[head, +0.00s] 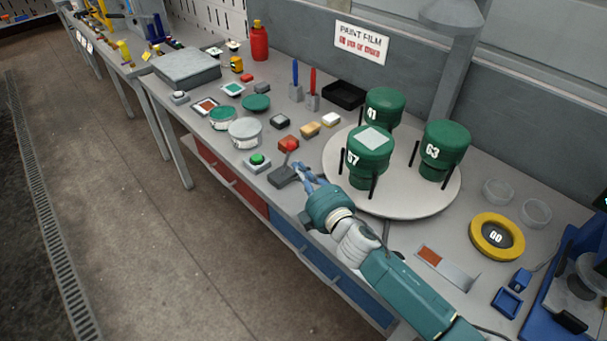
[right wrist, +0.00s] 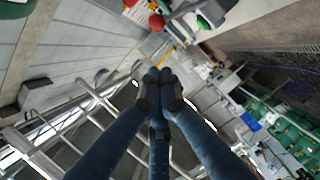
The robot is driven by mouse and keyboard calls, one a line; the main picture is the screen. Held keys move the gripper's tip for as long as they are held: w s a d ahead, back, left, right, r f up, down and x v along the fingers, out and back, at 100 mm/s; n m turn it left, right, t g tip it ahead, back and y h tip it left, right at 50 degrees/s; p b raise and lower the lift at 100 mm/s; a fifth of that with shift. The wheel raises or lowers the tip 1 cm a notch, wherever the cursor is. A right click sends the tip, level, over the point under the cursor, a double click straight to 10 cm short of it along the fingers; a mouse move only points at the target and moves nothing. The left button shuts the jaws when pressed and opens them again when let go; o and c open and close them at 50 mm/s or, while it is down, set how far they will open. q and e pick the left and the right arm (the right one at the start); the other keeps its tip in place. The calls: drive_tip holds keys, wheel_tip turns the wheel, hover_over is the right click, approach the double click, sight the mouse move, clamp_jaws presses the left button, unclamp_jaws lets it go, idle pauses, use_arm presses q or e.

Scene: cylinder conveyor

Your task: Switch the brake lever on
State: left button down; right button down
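The brake lever appears to be the small lever with a red knob (head: 289,144) and a dark grey base (head: 283,176), near the front edge of the bench. In the right wrist view a red knob (right wrist: 156,22) shows beyond the fingertips, apart from them. My right gripper (head: 299,168) is beside the lever, to its right and just nearer the front edge. In the right wrist view its blue fingers (right wrist: 158,76) are drawn together, with nothing seen between them. Whether the gripper touches the lever base is unclear in the head view. My left gripper is not in view.
A green push button (head: 257,159) sits just left of the lever. A round white turntable (head: 401,211) with green numbered cylinders (head: 441,152) stands to the right of my gripper. A yellow ring (head: 497,237) lies farther right. Small blocks lie behind the lever.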

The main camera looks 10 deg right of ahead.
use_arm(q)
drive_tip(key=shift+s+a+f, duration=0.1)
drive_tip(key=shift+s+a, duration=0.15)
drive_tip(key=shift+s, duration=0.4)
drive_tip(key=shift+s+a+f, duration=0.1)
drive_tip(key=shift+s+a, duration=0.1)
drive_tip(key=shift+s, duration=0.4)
use_arm(e)
drive_tip(key=shift+v, duration=0.85)
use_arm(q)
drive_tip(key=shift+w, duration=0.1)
